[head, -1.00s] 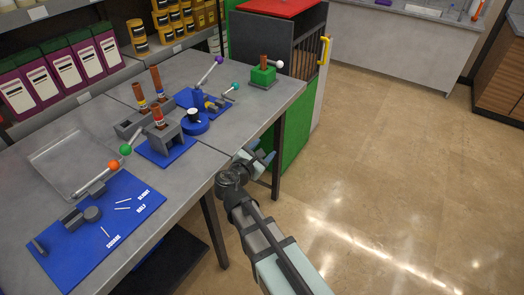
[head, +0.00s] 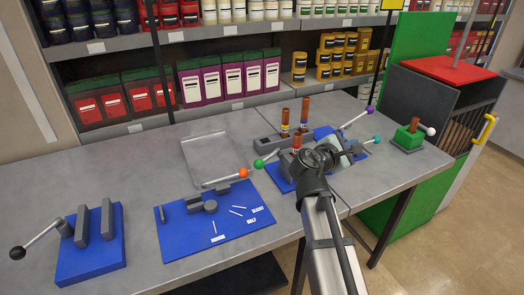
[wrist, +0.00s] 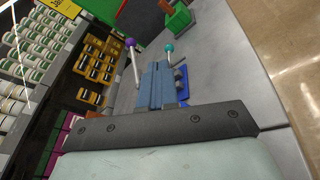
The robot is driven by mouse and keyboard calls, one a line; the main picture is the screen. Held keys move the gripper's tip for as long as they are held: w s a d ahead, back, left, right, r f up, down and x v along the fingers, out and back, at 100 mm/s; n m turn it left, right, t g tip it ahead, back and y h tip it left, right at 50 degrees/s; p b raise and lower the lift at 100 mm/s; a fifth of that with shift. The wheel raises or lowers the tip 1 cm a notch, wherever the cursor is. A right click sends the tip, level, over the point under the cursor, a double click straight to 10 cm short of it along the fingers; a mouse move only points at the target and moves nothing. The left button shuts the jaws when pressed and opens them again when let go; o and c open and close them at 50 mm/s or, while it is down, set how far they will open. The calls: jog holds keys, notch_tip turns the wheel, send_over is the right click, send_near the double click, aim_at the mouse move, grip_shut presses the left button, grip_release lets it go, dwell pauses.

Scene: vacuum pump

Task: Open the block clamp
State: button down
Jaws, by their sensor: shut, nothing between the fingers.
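Several lever fixtures stand on the table; none is labelled block clamp, so I cannot tell which it is. At the left, two upright grey blocks (head: 94,222) stand on a blue plate (head: 88,258) with a black-knobbed lever (head: 38,238). A flat blue board (head: 185,233) carries small grey parts and an orange-knobbed lever (head: 222,181). My gripper (head: 358,150) is over the table's right part, in front of fixtures with green (head: 259,164), purple (head: 370,109) and teal (head: 377,139) knobs. In the wrist view its fingers (wrist: 161,72) are shut and empty. My arm partly hides these fixtures.
A shallow grey tray (head: 205,157) lies behind the flat board. Brown cylinders (head: 304,112) stand by the right fixtures. Shelves of containers (head: 228,82) line the back. The table's front left is clear.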

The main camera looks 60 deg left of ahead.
jog(key=s+a+r+m+g+y, duration=0.1)
jog(key=s+a+r+m+g, duration=0.2)
jog(key=a+r, duration=0.45)
jog(key=m+g+h, duration=0.1)
jog(key=m+g, duration=0.3)
jog(key=g, duration=1)
send_over(267, 158)
jog(key=s+a, duration=0.1)
jog(key=a, duration=0.1)
jog(key=f, duration=0.1)
notch_tip(267, 158, down, 11)
jog(key=m, duration=0.1)
jog(key=shift+s+d+r+h, duration=0.15)
jog(key=shift+d+h, duration=0.15)
jog(key=shift+d, duration=0.1)
